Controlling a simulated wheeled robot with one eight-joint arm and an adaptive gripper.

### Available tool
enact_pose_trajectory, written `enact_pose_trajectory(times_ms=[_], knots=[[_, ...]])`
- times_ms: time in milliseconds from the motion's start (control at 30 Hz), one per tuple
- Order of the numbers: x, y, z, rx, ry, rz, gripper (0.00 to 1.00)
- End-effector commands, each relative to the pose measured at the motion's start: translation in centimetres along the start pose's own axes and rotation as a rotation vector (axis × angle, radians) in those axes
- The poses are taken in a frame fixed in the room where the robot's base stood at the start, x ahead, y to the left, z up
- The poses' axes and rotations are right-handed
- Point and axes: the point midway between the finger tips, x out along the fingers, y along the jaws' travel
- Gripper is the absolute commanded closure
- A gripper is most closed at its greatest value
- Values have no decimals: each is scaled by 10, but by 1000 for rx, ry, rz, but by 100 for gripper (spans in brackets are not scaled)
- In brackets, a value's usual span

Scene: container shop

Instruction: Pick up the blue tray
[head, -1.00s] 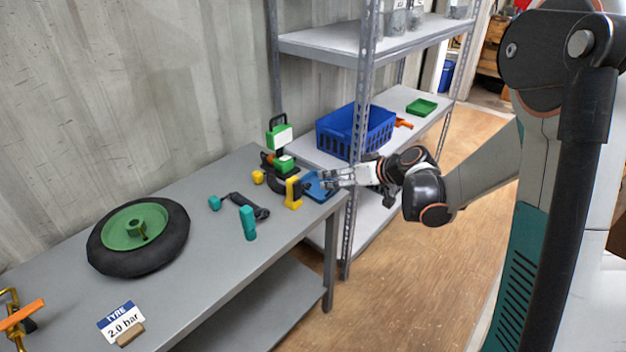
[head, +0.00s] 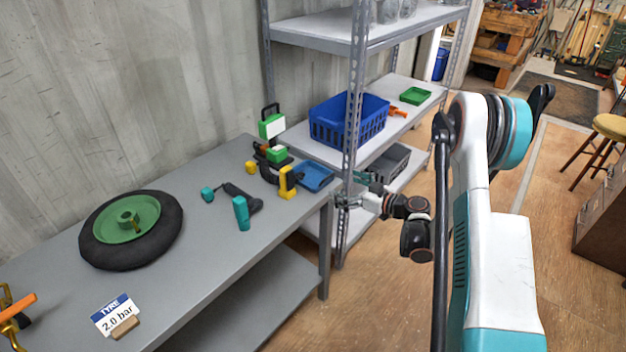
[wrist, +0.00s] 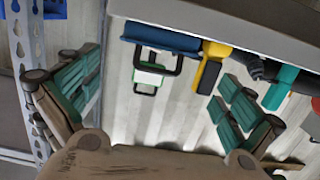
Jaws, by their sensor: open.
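The blue tray (head: 314,176) lies on the grey workbench (head: 215,265) near its right end, beside a yellow-and-black tool (head: 287,182). My gripper (head: 352,188) is just off the bench's right end, to the right of the tray and apart from it, in front of the shelf post. In the wrist view, my gripper (wrist: 155,95) has its green-padded fingers spread wide with nothing between them. The blue tray (wrist: 160,38) shows there edge-on at the bench edge, above and between the fingers.
The metal shelf's perforated post (head: 352,130) stands close by my gripper. The shelf holds a blue crate (head: 338,122) and a green tray (head: 415,95).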

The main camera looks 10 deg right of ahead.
Motion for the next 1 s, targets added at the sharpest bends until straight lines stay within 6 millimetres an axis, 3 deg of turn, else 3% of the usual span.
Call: enact_pose_trajectory(times_ms=[100,300,567,900,1000], knots=[[26,-1,3,0,-1,-4,0],[57,-1,2,1,-2,-3,0],[71,0,2,1,-2,-1,0],[114,2,7,0,-2,-2,0],[119,2,6,1,-2,-1,0]])
